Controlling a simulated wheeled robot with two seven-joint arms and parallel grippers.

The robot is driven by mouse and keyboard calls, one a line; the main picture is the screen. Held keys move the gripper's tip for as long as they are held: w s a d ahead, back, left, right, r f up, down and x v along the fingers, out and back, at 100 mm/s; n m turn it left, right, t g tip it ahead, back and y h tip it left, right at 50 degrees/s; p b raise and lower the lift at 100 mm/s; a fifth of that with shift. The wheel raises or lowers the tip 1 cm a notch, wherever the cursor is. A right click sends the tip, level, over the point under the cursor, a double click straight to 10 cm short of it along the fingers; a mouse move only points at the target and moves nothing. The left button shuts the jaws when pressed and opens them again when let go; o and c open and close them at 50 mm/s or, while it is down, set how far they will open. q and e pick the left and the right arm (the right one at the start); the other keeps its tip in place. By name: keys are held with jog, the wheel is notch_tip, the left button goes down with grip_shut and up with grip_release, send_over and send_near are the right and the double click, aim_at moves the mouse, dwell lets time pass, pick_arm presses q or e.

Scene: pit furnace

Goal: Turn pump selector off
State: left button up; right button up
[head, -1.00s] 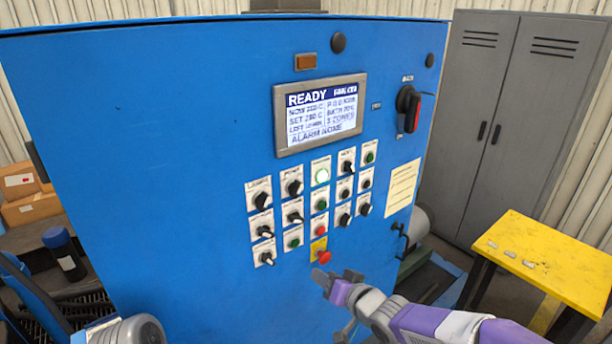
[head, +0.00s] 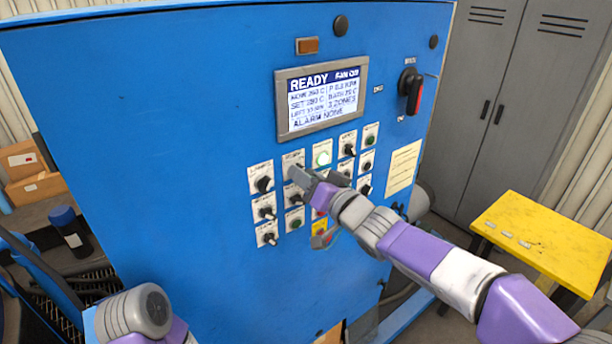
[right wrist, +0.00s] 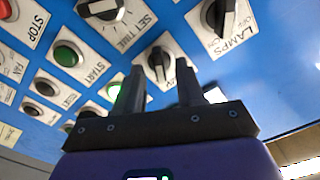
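The pump selector (right wrist: 158,62) is a black knob on a white plate in the right wrist view, its label partly hidden by a finger. In the head view my right gripper covers the knob, and only its plate's top (head: 292,159) shows, in the panel's upper row. My right gripper (head: 298,175) is at the panel, pointing at this selector. In the right wrist view its two fingers (right wrist: 161,85) stand apart, one on each side of the knob. I cannot tell whether they touch it. My left gripper is out of view.
The lamps selector (head: 263,184) sits close to the left. A lit green button (head: 322,154) is close to the right. More knobs and buttons lie below. The screen (head: 322,97) above reads READY. A yellow table (head: 545,240) stands at the right.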

grip_shut()
jog(key=shift+n, duration=0.4)
jog(key=n+b, duration=0.3)
jog(key=n, duration=0.8)
jog(key=shift+a+b, duration=0.2)
jog(key=shift+b, duration=0.1)
dwell(0.7)
grip_release()
